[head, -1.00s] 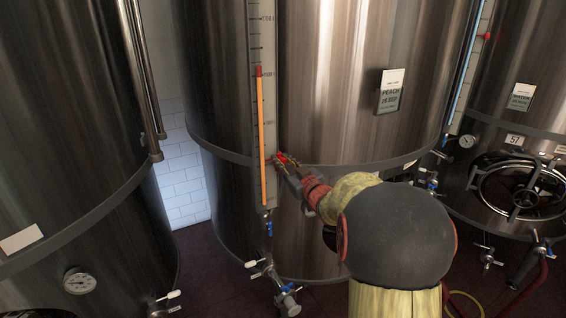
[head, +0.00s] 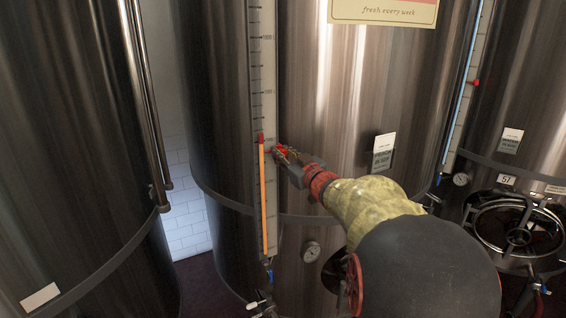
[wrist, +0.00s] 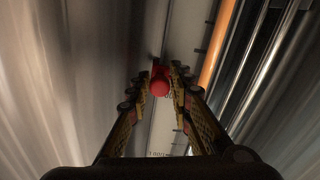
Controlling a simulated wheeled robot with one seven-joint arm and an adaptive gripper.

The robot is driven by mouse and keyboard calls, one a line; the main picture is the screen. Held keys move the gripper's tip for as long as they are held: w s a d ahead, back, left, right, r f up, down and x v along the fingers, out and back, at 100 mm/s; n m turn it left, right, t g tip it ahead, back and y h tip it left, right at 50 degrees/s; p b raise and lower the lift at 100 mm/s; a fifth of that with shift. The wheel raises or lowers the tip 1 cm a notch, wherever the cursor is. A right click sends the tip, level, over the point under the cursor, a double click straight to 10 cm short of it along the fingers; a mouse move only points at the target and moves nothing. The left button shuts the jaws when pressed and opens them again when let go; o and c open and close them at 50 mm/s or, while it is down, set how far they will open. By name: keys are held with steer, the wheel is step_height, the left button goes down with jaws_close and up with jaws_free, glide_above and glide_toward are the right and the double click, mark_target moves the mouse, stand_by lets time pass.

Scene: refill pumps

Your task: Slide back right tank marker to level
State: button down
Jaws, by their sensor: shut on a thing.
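A tall white scale (head: 269,95) runs up the front of the steel tank with the "PEACH" tag (head: 382,152). An orange liquid column (head: 263,200) stands in the sight tube beside it, with a red tip (head: 261,138) at its top. My gripper (head: 284,151) is shut on a red marker (head: 280,149) at the scale's right edge, slightly below the red tip in the head view. In the wrist view the marker (wrist: 160,82) sits between the fingertips (wrist: 162,76) over the scale, with the orange column (wrist: 216,45) to the right. The fingers partly hide the marker.
Another steel tank (head: 75,120) stands at the left, and one at the right has a red marker (head: 477,82) on its gauge. A dial (head: 311,251) and a valve (head: 262,306) are low on the peach tank.

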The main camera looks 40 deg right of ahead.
mark_target(284, 150)
steer(key=shift+r+p, duration=0.85)
steer(key=shift+r, duration=0.85)
steer(key=c, duration=1.7)
jaws_free()
steer(key=shift+o, duration=0.2)
steer(key=shift+s, duration=0.1)
steer(key=v, duration=1.1)
steer(key=shift+s+a, duration=0.2)
steer(key=shift+s, duration=0.2)
